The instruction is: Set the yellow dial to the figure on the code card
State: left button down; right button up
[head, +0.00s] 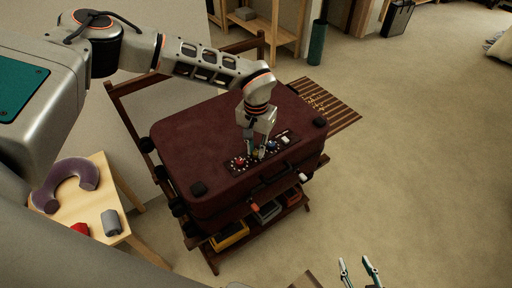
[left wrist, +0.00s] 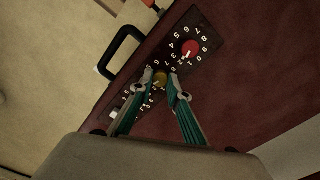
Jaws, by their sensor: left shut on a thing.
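A dark red suitcase (head: 205,135) lies flat on a wooden rack, with a black dial panel (head: 230,170) along its front edge. The yellow dial (left wrist: 160,78) sits mid-panel with white figures around it, partly covered by my fingers. My left gripper (head: 259,154) points down over the panel, its fingertips closed on the yellow dial's sides. The red dial (left wrist: 189,48) is beside it; it also shows in the head view (head: 239,161). A blue dial (head: 272,147) is on the other side. A small white piece (head: 285,140) lies at the panel's end; no figure is readable on it. My right gripper (head: 357,268) is open and empty, low at the right.
The suitcase handle (left wrist: 121,48) stands in front of the panel. A small wooden table (head: 92,218) with a neck pillow (head: 68,182) and a grey item (head: 111,222) is at the left. The floor at right is clear.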

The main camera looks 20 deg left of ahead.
aim_at(256, 152)
pick_arm(q)
jog(key=shift+m, duration=0.3)
jog(key=c, duration=1.9)
grip_release()
jog(key=shift+r, duration=0.1)
notch_tip(256, 152, up, 12)
